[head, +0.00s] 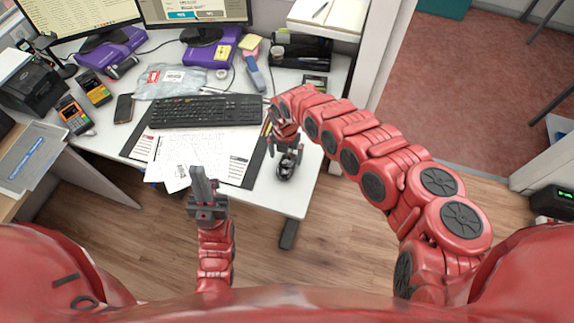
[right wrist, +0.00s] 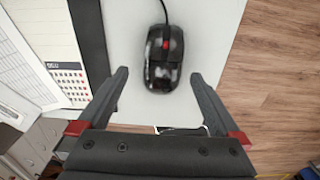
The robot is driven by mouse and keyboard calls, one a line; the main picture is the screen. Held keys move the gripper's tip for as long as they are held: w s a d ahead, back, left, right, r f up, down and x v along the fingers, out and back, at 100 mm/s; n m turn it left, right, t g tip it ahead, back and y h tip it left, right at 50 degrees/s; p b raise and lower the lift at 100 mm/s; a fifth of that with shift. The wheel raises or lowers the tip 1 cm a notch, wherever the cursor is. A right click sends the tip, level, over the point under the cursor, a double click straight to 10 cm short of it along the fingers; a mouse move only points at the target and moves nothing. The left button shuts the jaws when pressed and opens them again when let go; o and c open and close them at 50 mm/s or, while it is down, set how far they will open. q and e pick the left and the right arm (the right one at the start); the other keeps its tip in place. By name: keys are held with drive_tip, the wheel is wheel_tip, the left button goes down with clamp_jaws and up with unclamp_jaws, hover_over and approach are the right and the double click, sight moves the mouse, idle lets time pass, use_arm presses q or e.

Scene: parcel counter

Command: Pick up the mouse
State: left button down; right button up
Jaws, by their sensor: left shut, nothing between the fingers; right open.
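The black mouse (right wrist: 163,60) with a red scroll wheel lies on the white counter, its cable running up the right wrist view. In the head view the mouse (head: 288,168) is near the counter's front right corner, partly hidden by my gripper. My right gripper (right wrist: 160,76) is open and empty, pointing at the mouse. Its fingertips are on either side of the mouse's near end in that view; I cannot tell the height gap. My left gripper (head: 203,174) is shut and empty, in front of the counter's front edge by the papers.
A black keyboard (head: 206,111) and printed papers (head: 200,150) on a dark desk mat lie left of the mouse. Pens (head: 266,127) lie close by. Bare white counter (head: 300,192) surrounds the mouse; its right edge drops to the wooden floor (right wrist: 270,85).

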sight(287, 163)
drive_tip(key=f, duration=0.4)
drive_tip(key=shift+s, duration=0.35)
drive_tip(key=shift+d+f, duration=0.15)
drive_tip(key=shift+f, duration=0.25)
drive_tip(key=c, duration=1.5)
drive_tip(key=shift+w+r, duration=0.1)
drive_tip(key=shift+r, duration=0.05)
